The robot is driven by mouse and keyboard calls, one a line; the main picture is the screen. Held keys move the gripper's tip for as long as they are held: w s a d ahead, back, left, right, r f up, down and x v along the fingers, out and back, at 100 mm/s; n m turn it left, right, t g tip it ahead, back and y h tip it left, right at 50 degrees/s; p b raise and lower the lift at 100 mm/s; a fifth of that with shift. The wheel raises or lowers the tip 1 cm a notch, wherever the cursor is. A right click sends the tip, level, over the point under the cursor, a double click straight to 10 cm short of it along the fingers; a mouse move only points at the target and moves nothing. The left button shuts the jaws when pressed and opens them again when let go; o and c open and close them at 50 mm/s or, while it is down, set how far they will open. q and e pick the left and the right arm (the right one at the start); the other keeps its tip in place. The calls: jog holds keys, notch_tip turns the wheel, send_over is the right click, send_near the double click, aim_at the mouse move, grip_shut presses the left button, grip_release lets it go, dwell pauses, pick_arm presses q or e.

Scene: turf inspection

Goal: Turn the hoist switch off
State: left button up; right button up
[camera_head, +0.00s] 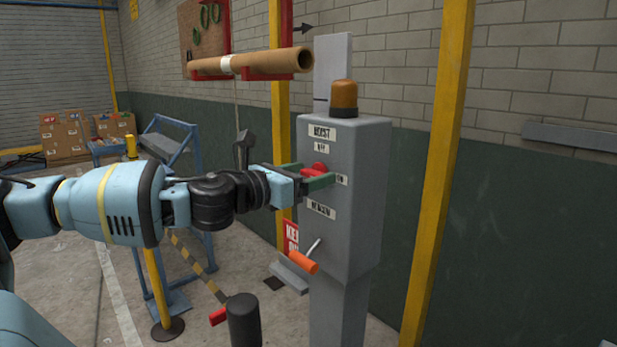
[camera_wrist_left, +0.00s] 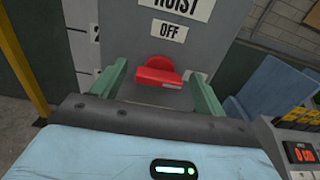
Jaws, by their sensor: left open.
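The hoist switch (camera_head: 315,170) is a red rotary knob on the front of a grey control box (camera_head: 350,200). In the head view it sits below the HOIST and OFF labels. My left gripper (camera_head: 306,175) is open at the box front, with its green fingers on either side of the red knob. In the left wrist view the red knob (camera_wrist_left: 158,72) lies between the two green fingers, below the OFF label (camera_wrist_left: 169,30). A gap shows beside each finger there. I cannot tell whether either finger touches the knob. My right gripper does not show.
An orange beacon (camera_head: 344,97) stands on top of the box. An orange-handled lever (camera_head: 303,262) sticks out lower on its front. A yellow post (camera_head: 437,170) rises to the right. A cardboard tube (camera_head: 255,64) hangs on wall brackets behind. A blue step frame (camera_head: 170,150) stands behind my arm.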

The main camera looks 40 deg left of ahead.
pick_arm(q)
jog(key=c, duration=1)
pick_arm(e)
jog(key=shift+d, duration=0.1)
